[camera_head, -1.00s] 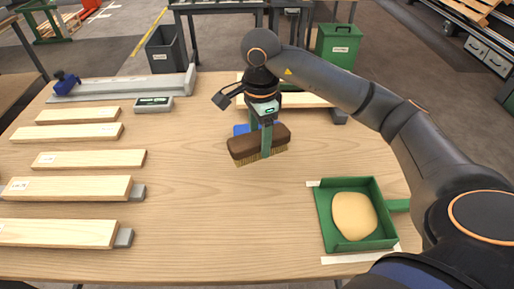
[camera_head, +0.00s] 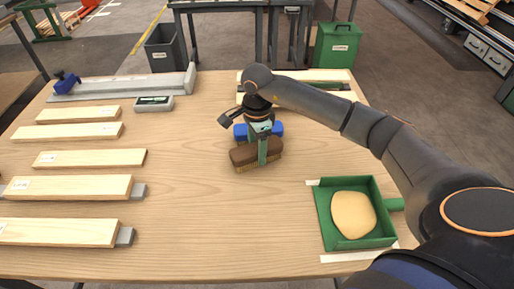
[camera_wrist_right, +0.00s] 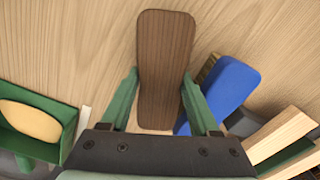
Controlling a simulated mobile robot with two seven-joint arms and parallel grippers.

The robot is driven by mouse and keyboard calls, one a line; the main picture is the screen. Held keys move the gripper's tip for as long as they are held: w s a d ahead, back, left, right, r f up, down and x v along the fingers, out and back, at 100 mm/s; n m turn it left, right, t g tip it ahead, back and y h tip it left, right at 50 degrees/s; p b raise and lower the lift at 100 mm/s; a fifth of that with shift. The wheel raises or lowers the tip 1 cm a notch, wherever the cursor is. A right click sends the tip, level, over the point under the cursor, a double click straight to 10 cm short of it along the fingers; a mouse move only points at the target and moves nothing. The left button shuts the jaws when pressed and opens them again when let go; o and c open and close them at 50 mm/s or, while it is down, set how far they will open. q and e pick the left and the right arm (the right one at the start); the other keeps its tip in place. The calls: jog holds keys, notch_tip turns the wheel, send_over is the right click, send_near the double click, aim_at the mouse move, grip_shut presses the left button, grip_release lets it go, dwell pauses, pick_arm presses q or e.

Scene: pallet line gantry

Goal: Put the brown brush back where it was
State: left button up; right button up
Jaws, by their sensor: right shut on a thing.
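The brown brush (camera_head: 243,156) has a dark wooden back and pale bristles pointing down. It is near the middle of the table, with its bristles at or just above the wood; I cannot tell which. My right gripper (camera_head: 262,152) is shut across its back. In the right wrist view the brown brush (camera_wrist_right: 165,70) lies between the green fingers of the right gripper (camera_wrist_right: 160,98). A blue brush (camera_head: 270,130) is just behind it, partly hidden by my gripper. The blue brush also shows in the right wrist view (camera_wrist_right: 228,88). My left gripper is not in view.
A green dustpan-like tray (camera_head: 324,222) with a tan mound (camera_head: 353,215) is at the right front. Several pale boards (camera_head: 90,158) lie along the left. A grey rail (camera_head: 120,88) lies at the back left. The table's middle front is clear.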

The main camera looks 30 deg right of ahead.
aim_at(257, 147)
jog(key=shift+f, duration=0.2)
jog(key=o, duration=1.4)
jog(key=shift+o, duration=0.2)
jog(key=shift+r, duration=0.2)
notch_tip(257, 147, up, 12)
